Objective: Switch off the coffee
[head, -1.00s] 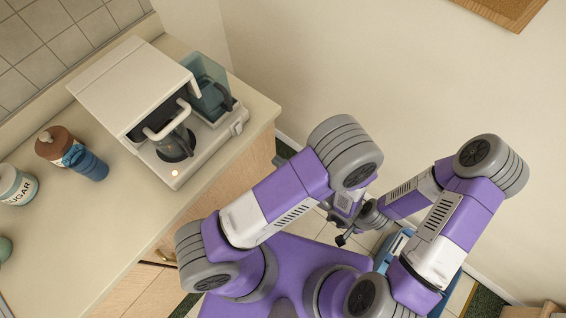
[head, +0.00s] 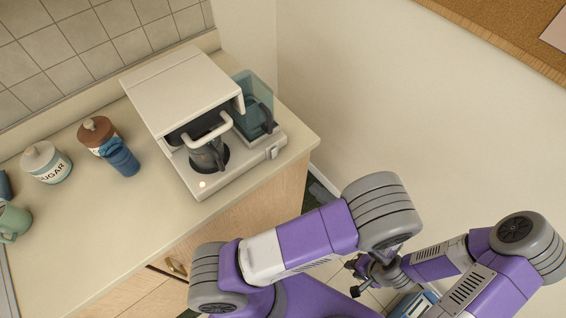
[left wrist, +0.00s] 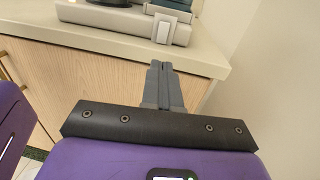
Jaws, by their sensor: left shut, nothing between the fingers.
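The white coffee maker (head: 180,92) stands on the counter by the wall. Its carafe (head: 208,154) sits on the round plate under the white handle. A small light (head: 202,184) glows at the front corner of the base. A light grey switch (head: 272,152) is on the right side of the base; it also shows in the left wrist view (left wrist: 163,31). My left gripper (left wrist: 161,66) is shut and empty, below and in front of the counter edge. In the head view, dark gripper parts (head: 358,277) show beyond my left arm, partly hidden.
The counter (head: 120,215) also holds a brown-lidded jar (head: 96,132), a blue bottle (head: 122,158), a sugar jar (head: 46,162) and a green mug (head: 12,222). A blue-tinted water tank (head: 254,105) stands on the machine's right side. The counter's right edge is bare.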

